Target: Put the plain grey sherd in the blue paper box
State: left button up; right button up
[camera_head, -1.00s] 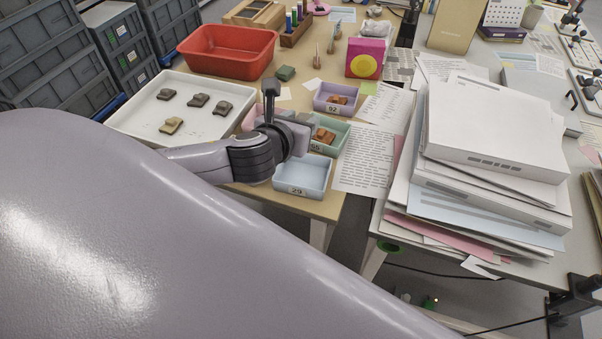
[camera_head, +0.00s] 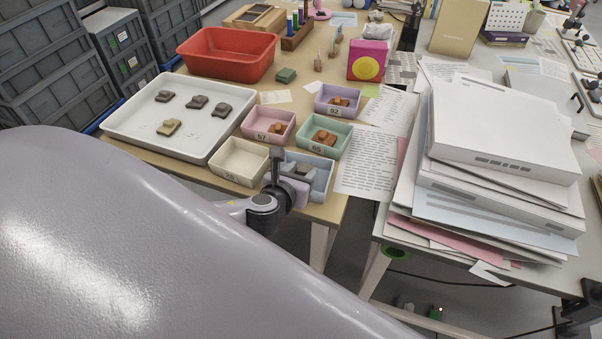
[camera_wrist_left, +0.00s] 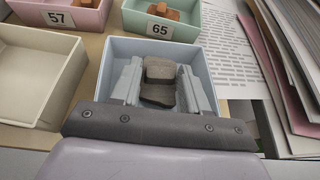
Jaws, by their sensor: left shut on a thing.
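The blue paper box (camera_head: 319,177) stands at the front right corner of the table, and it also shows in the left wrist view (camera_wrist_left: 201,58). My left gripper (camera_head: 297,177) is over the blue box, pointing down into it. In the left wrist view, its two fingers (camera_wrist_left: 158,88) are shut on a dark grey sherd (camera_wrist_left: 158,70). The sherd is within the outline of the box. I cannot tell whether it touches the box floor. The right gripper is not in view.
A cream box (camera_head: 240,161) stands left of the blue box. Pink (camera_head: 268,126), green (camera_head: 324,139) and lilac (camera_head: 337,99) boxes hold orange-brown sherds. A white tray (camera_head: 138,107) holds several sherds. A tall paper stack (camera_head: 495,140) stands to the right.

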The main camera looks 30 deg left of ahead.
pick_arm(q)
jog(key=shift+s+f, duration=0.1)
jog(key=shift+f, duration=0.55)
jog(key=o, duration=1.1)
jog(key=shift+s+f, duration=0.1)
jog(key=shift+f, duration=0.05)
jog(key=shift+c, duration=0.2)
jog(key=shift+r, duration=0.2)
jog(key=w+r+p+v, duration=0.1)
jog(key=v, duration=1.1)
jog(key=s+d+f+n+g+h, duration=0.1)
jog(key=f+n, duration=0.3)
jog(key=n, duration=0.6)
jog(key=s+d+f+n+g+h, duration=0.1)
jog(key=s+d+f+n+h, duration=0.1)
jog(key=n, duration=0.9)
jog(key=s+d+f+n+h, duration=0.1)
jog(key=s+d+f+n, duration=0.2)
jog(key=n, duration=0.7)
notch_tip(320, 180, down, 3)
jog(key=shift+s+d+r+g+h, duration=0.1)
jog(key=shift+s+d+g+h, duration=0.25)
jog(key=shift+s, duration=0.6)
